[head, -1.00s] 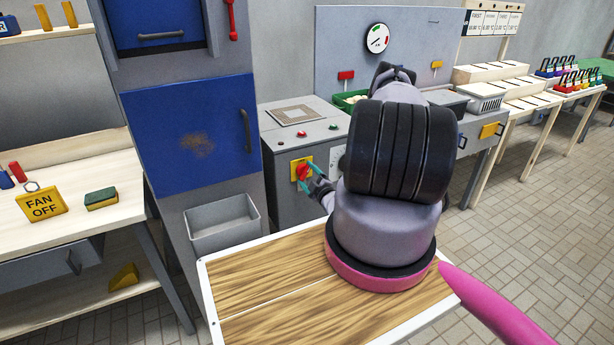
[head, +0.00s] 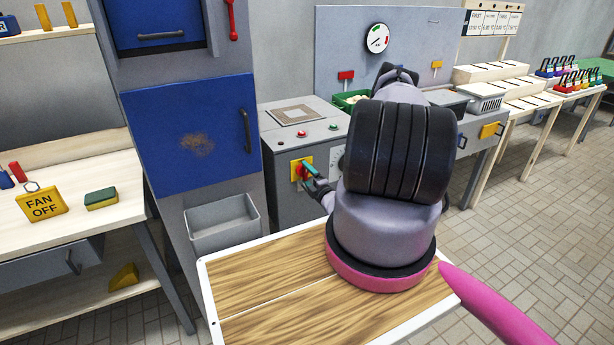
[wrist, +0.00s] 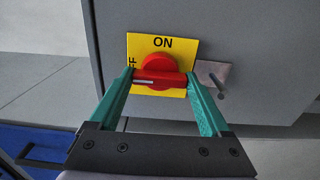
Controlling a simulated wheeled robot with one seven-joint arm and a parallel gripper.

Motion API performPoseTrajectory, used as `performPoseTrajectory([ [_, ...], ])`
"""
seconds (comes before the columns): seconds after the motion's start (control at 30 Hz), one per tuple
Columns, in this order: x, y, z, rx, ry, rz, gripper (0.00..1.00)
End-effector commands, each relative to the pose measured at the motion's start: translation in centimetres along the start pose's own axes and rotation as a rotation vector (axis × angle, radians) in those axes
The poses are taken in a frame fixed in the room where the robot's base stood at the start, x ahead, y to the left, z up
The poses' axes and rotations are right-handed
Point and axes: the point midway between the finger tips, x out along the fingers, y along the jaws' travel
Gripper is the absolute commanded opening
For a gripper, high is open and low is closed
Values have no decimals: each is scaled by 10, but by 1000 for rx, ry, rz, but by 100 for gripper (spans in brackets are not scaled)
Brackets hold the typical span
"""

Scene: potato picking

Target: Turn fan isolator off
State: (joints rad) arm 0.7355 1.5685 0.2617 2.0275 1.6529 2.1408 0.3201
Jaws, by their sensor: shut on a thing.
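The fan isolator is a red rotary knob (wrist: 158,65) on a yellow plate (wrist: 188,46). In the wrist view the plate reads ON at the top and has a partly hidden label ending in FF at the left. The knob's handle lies level, with its white mark at the left, towards that label. My gripper (wrist: 160,78) is shut on the handle, one teal finger at each end. In the head view the knob (head: 296,172) shows on the grey machine's front, partly covered by my gripper (head: 308,170).
The grey machine (head: 285,208) stands beside a cabinet with a blue door (head: 170,120). An open grey bin (head: 225,222) hangs on the cabinet. A yellow FAN OFF sign (head: 41,205) and a sponge (head: 101,198) lie on the left bench.

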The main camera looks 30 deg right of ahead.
Motion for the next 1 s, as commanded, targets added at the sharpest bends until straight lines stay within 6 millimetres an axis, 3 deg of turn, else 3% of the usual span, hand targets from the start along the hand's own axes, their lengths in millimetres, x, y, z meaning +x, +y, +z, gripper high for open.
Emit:
performPoseTrajectory([
  [0.37,-2,-2,0,-5,-1,-6,26],
  [0.4,-2,-2,0,-5,-1,-6,96],
  [0.43,-2,-2,0,-5,-1,-6,100],
  [0.77,-8,-1,1,-3,-1,-4,100],
  [1.0,-52,-2,1,1,-5,-7,100],
])
